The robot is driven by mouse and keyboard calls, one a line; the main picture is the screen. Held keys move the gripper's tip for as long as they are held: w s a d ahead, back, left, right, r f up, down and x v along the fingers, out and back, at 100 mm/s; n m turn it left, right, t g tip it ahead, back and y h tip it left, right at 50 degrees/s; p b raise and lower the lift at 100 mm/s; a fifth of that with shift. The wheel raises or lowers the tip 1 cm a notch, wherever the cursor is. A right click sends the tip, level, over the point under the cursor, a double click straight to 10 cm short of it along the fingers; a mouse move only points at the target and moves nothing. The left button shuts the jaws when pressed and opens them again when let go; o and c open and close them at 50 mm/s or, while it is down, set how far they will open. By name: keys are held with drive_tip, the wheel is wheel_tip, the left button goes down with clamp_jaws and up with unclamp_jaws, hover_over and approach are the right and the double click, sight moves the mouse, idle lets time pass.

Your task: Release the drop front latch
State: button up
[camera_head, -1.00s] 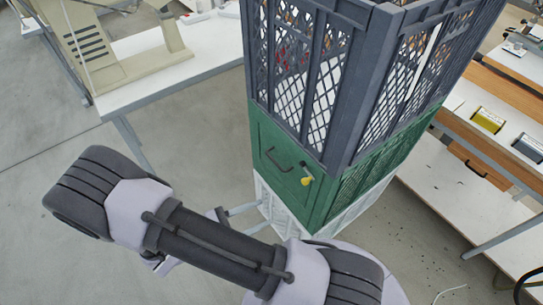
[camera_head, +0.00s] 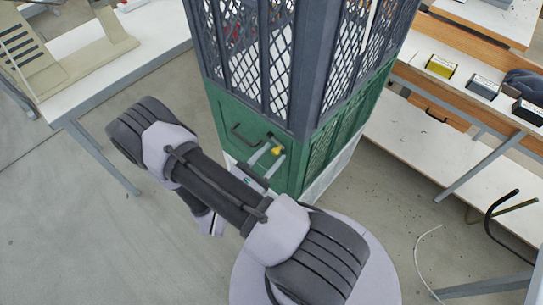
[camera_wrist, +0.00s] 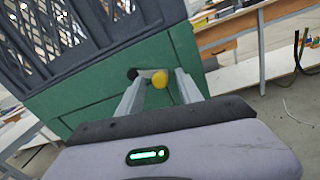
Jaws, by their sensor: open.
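The drop front latch shows as a yellow knob (camera_head: 278,150) on the green front panel (camera_head: 226,118) of the stacked crates. In the wrist view the yellow knob (camera_wrist: 160,79) sits at the end of a short lever, with a dark round pivot (camera_wrist: 132,74) to its left. My gripper (camera_head: 268,157) is in front of the panel. In the wrist view my gripper (camera_wrist: 161,75) is open, its two pale fingers pointing at the panel, one on each side of the knob. I cannot tell whether either finger touches it.
A black pull handle (camera_head: 240,134) is on the green panel, left of the latch. A dark grey mesh crate (camera_head: 300,60) stands on top. White-topped tables (camera_head: 110,65) are at left, and a bench with small boxes (camera_head: 441,66) is at right. Bare floor lies at left.

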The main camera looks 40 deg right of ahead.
drive_tip(key=shift+d, duration=0.15)
clamp_jaws()
drive_tip(key=shift+r+n+p, duration=0.55)
drive_tip(key=shift+n+p, duration=0.05)
drive_tip(key=shift+p, duration=0.2)
drive_tip(key=shift+s+r+n+p, duration=0.1)
drive_tip(key=shift+r+n+p, duration=0.1)
drive_tip(key=shift+n+p, duration=0.45)
drive_tip(key=shift+f+n+b, duration=0.1)
drive_tip(key=shift+n+b, duration=0.15)
drive_tip(key=shift+b, duration=0.05)
unclamp_jaws()
